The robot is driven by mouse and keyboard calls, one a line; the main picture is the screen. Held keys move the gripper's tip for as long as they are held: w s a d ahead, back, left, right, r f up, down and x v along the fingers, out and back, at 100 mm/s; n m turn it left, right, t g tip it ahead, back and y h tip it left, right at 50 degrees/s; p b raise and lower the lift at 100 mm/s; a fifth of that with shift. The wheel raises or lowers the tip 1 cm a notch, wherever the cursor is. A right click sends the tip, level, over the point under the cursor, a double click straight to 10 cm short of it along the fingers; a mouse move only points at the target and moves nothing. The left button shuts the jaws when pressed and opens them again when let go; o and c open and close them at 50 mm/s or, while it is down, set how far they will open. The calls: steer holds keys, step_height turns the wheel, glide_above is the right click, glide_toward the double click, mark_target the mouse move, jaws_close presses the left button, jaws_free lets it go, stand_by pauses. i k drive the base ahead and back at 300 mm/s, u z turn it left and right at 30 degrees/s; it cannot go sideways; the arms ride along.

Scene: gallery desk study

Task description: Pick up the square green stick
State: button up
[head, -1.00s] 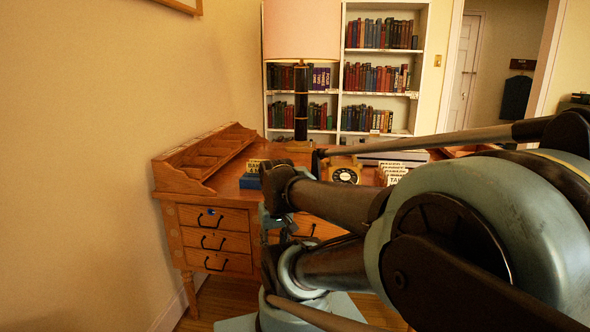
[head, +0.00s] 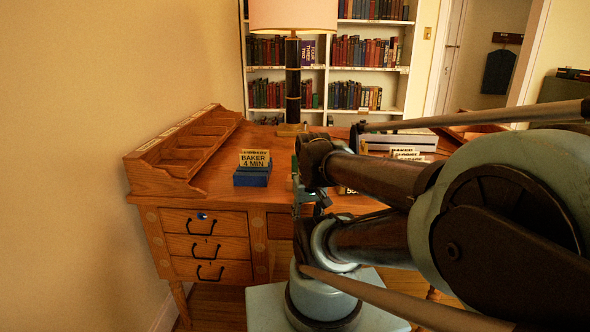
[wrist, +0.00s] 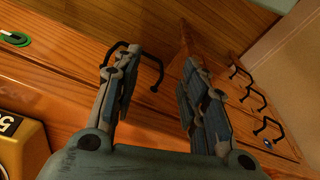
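My gripper (wrist: 156,65) is open in the wrist view, its two fingers apart with nothing between them. It is above the wooden desk's front, where black drawer handles show beyond the fingers. A small green piece with a dark end and a pale spot (wrist: 16,38) lies at the upper left of the wrist view, apart from the fingers. I cannot tell for sure that it is the square green stick. In the head view my arm covers part of the desk, and I cannot make out the stick there.
The wooden desk (head: 225,180) has a pigeonhole rack (head: 185,150) at left. A blue box with cards (head: 252,176) and a lamp (head: 293,80) stand on it. A yellow object marked 5 (wrist: 22,150) is at the wrist view's lower left. A bookshelf (head: 330,68) stands behind.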

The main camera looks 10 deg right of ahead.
mark_target(294, 167)
steer(key=k, duration=1.05)
steer(key=z, duration=0.5)
steer(key=i, duration=0.55)
steer(key=u, duration=0.05)
